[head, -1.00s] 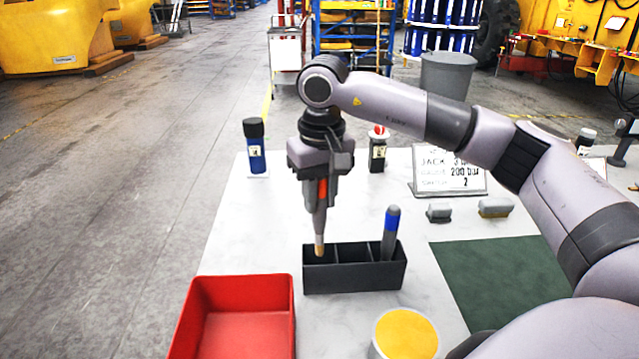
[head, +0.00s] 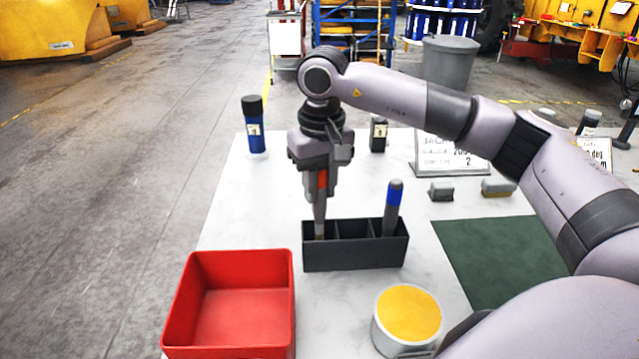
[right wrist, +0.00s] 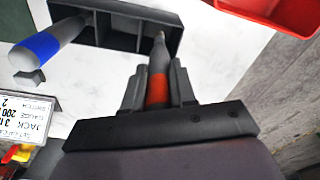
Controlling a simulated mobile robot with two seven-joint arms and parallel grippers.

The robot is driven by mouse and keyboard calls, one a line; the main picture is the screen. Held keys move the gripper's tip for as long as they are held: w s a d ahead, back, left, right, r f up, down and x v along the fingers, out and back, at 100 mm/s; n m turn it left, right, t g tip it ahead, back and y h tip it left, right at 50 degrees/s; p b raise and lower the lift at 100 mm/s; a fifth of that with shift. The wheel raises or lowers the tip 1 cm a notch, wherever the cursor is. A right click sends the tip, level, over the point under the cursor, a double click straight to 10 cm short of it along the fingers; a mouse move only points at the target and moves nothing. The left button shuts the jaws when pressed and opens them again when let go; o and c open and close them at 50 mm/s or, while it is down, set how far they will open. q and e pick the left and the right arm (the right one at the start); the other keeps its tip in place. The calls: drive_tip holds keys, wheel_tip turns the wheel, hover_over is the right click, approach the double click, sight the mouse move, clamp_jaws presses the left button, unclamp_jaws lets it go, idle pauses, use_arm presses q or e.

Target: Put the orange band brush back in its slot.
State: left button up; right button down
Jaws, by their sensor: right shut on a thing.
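The orange band brush (head: 322,181) is grey with an orange-red band and points tip down. My right gripper (head: 320,190) is shut on it. The brush's lower end is inside the left compartment of the black slotted holder (head: 355,257). In the right wrist view the orange band brush (right wrist: 158,85) sits between the fingers of my right gripper (right wrist: 157,90), its tip at an end compartment of the holder (right wrist: 125,45). Whether the tip touches the holder floor is hidden. My left gripper is not in view.
A blue band brush (head: 393,205) stands in the holder's right compartment; the middle one looks empty. A red tray (head: 290,300) is at front left, a yellow-topped round container (head: 408,315) in front. A blue bottle (head: 254,135), a dark bottle (head: 378,135) and a sign (head: 452,155) stand behind.

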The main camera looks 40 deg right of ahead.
sight(320, 222)
drive_tip(key=shift+f, duration=0.2)
drive_tip(key=shift+f+b, duration=1.55)
drive_tip(key=shift+f, duration=0.45)
drive_tip(key=c, duration=0.8)
unclamp_jaws()
drive_tip(key=shift+r, duration=0.1)
drive_tip(key=r, duration=0.7)
drive_tip(key=shift+s, duration=0.2)
